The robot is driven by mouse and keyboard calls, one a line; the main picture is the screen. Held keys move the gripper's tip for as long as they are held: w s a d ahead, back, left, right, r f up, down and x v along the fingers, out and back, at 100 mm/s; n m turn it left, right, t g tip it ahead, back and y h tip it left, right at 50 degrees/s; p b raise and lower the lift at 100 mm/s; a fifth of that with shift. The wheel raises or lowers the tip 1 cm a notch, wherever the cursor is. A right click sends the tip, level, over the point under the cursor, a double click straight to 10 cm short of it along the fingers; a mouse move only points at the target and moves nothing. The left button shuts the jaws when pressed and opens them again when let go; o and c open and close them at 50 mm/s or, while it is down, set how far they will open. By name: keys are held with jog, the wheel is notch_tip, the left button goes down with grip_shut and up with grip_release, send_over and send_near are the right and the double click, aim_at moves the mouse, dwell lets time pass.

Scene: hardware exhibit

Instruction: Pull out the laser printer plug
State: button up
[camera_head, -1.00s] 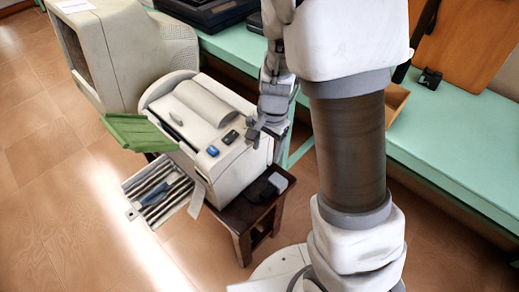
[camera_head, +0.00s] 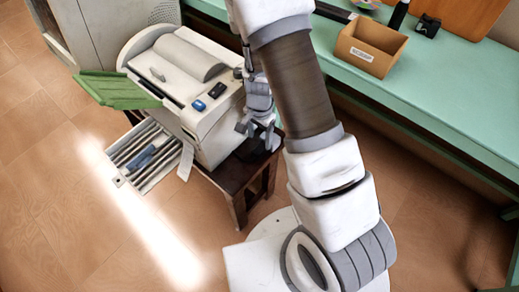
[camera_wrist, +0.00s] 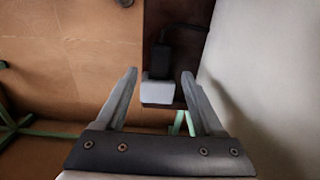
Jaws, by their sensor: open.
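The laser printer (camera_head: 217,122) is a cream machine with a green tray on a small dark wooden stand (camera_head: 238,182). In the wrist view a black plug (camera_wrist: 158,62) with a dark cable sits against a light grey socket block (camera_wrist: 156,91) on the dark wood. My gripper (camera_wrist: 159,73) is open, with one finger on each side of the plug and block, and gaps show beside both. In the head view my gripper (camera_head: 257,134) is low beside the printer's right side and mostly hides the plug and block.
The printer's pale side wall (camera_wrist: 262,70) is close on the right in the wrist view. A green bench (camera_head: 440,100) with a cardboard box (camera_head: 371,50) stands behind my arm. An open slatted tray (camera_head: 145,152) lies left of the stand. The front floor is clear.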

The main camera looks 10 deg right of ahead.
aim_at(260, 149)
notch_tip(260, 149, down, 6)
jog(key=shift+r+b, duration=0.1)
jog(key=shift+b, duration=0.65)
grip_shut()
dwell(0.9)
